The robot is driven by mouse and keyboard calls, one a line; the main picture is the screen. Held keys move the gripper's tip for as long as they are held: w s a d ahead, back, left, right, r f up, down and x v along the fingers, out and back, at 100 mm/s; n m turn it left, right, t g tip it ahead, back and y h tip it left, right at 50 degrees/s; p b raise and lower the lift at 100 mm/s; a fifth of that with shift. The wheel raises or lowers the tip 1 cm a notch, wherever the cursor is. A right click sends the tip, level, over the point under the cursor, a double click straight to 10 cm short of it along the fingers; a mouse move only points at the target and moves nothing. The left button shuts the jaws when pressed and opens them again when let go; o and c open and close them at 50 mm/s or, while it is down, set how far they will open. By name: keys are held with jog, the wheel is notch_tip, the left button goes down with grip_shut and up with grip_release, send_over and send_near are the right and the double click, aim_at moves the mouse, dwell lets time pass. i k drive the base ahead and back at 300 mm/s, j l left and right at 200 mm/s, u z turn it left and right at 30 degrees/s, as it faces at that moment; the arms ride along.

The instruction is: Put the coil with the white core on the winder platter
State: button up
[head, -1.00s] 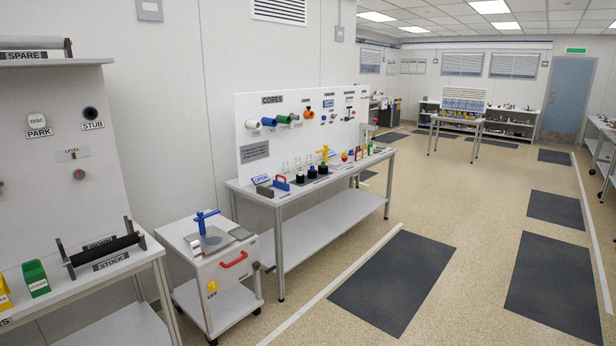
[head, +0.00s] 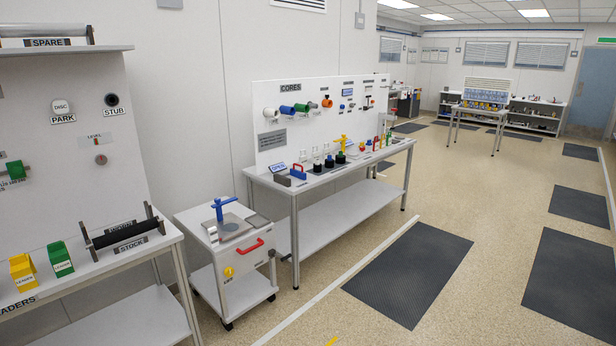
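Several small dark coils (head: 329,161) stand in a row on the far bench. They are too small for me to tell which has a white core. A white cylinder (head: 271,114) is on the panel above, under the CORES label. A low white cart (head: 240,256) has a grey plate (head: 231,226) on top with a blue upright and arm (head: 220,208); I cannot tell whether this is the winder platter. My gripper is not in view.
The far bench (head: 330,176) stands along the wall behind the cart. A nearer bench at left holds a yellow block (head: 23,272), a green block (head: 61,258) and a black roller (head: 125,234). Open floor with dark mats (head: 410,272) lies to the right.

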aim_at(317, 167)
jog(key=i, duration=1.1)
jog(key=i+z, duration=0.15)
jog(key=i, duration=0.95)
jog(key=i+l+z, duration=0.25)
jog(key=i, duration=0.5)
jog(key=i+j+z, duration=0.2)
jog(key=i, duration=0.55)
jog(key=i+z, duration=0.25)
jog(key=i, duration=0.5)
jog(key=i+j+u, duration=0.15)
jog(key=i+u, duration=0.7)
jog(key=i+l+u, duration=0.15)
jog(key=i+u, duration=0.3)
jog(key=k, duration=0.1)
